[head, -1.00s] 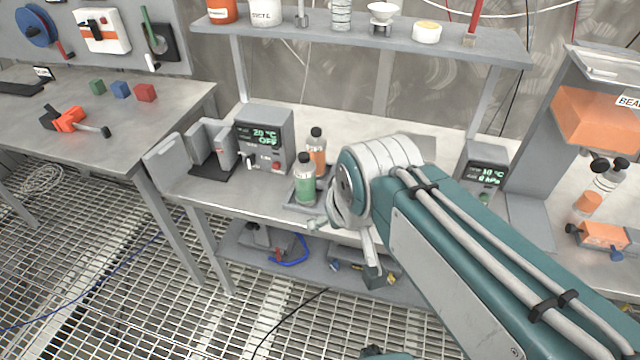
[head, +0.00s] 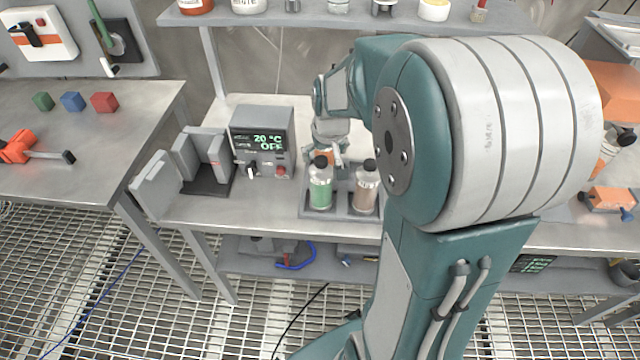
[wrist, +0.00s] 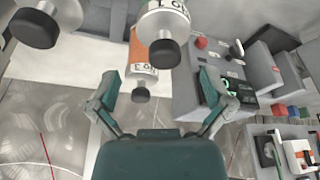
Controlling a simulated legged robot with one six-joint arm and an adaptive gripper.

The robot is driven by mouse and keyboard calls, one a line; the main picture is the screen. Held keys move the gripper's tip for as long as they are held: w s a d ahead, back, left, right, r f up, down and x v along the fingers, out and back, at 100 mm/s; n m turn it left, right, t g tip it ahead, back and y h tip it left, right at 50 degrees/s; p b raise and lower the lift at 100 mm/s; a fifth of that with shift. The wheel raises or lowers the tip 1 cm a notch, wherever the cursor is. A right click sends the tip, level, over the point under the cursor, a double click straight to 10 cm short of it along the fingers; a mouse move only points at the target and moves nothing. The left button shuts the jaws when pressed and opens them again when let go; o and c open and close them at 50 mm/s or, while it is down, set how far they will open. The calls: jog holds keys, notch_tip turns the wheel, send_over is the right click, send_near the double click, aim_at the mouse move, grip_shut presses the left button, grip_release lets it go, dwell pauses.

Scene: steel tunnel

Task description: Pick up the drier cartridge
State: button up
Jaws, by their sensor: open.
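Three capped bottle-like cartridges stand in a small grey tray (head: 340,214) on the bench. None carries a label I can read as drier. In the head view, a green one (head: 320,190) and a grey-brown one (head: 366,192) stand in front; a sliver of an orange one (head: 323,156) shows behind. In the wrist view, the orange cartridge (wrist: 143,50) lies between and beyond the fingers, left of centre, with its black cap toward me. My gripper (wrist: 160,100) is open and empty. In the head view my arm reaches behind the cartridges, and the fingertips are mostly hidden.
A grey control box (head: 262,142) with a lit display stands left of the tray, beside grey upright plates (head: 200,160). A shelf with jars (head: 340,16) runs above the bench. My arm hides the bench right of the tray.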

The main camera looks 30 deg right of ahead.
aim_at(320, 169)
jog(key=x, duration=0.6)
jog(key=shift+s+a+f, duration=0.2)
jog(key=shift+a+f, duration=0.1)
jog(key=c, duration=1.1)
